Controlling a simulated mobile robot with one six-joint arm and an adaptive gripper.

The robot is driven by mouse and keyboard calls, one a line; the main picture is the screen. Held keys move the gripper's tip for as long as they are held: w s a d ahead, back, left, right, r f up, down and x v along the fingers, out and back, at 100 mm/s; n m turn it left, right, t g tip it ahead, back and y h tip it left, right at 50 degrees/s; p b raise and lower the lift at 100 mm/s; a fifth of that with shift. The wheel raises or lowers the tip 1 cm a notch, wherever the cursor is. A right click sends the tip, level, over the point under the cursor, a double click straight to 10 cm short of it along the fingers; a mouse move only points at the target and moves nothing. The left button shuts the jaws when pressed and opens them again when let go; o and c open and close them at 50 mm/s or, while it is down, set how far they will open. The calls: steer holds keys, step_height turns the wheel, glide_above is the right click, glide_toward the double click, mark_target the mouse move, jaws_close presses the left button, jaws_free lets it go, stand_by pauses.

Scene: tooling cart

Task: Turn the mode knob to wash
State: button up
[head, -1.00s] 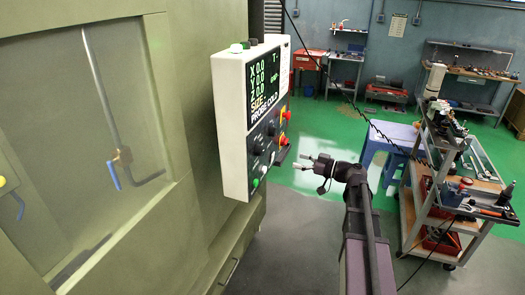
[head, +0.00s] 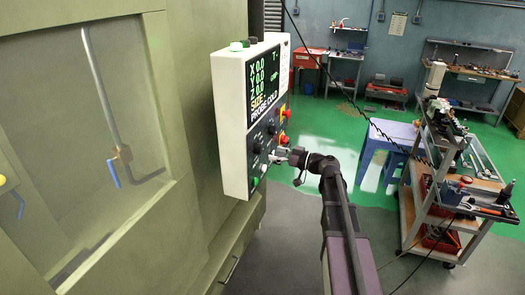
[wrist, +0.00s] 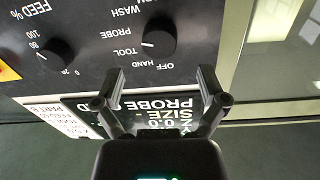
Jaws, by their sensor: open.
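The mode knob (wrist: 158,37) is a round black knob on a dark panel face in the wrist view. Printed labels around it include OFF, HAND, TOOL, PROBE and WASH, upside down here. Its white mark points down-left, toward the TOOL label as far as I can tell. My gripper (wrist: 160,76) is open and empty, its two fingers spread below the knob in the picture and apart from it. In the head view my gripper (head: 278,157) is close in front of the lower part of the control panel (head: 232,135); whether it touches is unclear there.
A second black knob, FEED % (wrist: 55,58), sits left of the mode knob in the wrist view. A red button (head: 283,139) is on the panel's right side.

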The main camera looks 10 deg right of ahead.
mark_target(262, 150)
steer(key=shift+x, duration=2.6)
steer(key=c, duration=1.2)
